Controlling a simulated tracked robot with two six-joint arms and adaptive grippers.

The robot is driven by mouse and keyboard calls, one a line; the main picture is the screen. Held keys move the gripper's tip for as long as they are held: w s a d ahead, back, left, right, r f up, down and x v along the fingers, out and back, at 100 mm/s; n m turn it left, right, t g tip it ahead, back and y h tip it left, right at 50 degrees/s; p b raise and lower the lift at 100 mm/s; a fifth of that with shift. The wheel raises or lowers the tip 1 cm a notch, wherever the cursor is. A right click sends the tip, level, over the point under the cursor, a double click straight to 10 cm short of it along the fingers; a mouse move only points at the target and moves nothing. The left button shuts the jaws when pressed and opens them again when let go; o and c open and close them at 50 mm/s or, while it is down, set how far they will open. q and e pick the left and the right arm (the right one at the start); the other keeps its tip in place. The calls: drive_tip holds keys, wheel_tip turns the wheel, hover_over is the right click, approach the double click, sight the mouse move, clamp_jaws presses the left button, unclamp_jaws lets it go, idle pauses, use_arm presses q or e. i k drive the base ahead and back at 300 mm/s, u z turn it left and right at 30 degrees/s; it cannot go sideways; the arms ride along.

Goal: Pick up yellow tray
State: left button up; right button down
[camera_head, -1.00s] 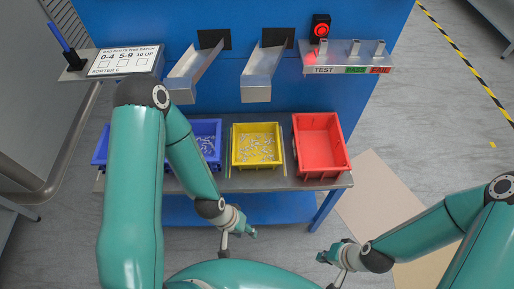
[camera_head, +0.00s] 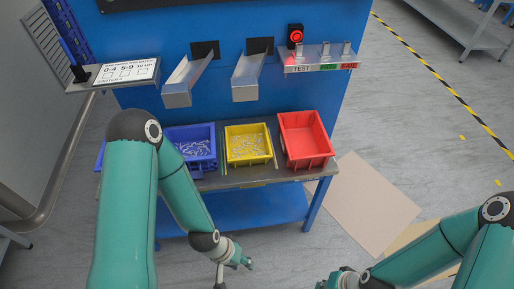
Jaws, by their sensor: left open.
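The yellow tray (camera_head: 248,160) stands on the grey bench shelf between the blue tray and the red tray. It holds many small pale parts. My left gripper (camera_head: 236,272) is open and empty, low in front of the bench and below the yellow tray in the picture. It is well apart from the tray. My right gripper (camera_head: 332,284) is at the bottom edge, partly cut off, and its fingers do not show clearly.
The blue tray (camera_head: 204,166) with small parts is left of the yellow one. The empty red tray (camera_head: 306,160) is to its right. Two metal chutes (camera_head: 187,76) hang above. A lamp (camera_head: 296,36) glows red over the test shelf. Floor at right is mostly clear.

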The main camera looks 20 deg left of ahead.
sight(250, 143)
drive_tip(key=u, duration=0.3)
drive_tip(key=i, duration=0.15)
drive_tip(key=z, duration=1.75)
drive_tip(key=i, duration=0.95)
drive_tip(key=z, duration=1.7)
drive_tip(key=i, duration=0.15)
drive_tip(key=u, duration=3.35)
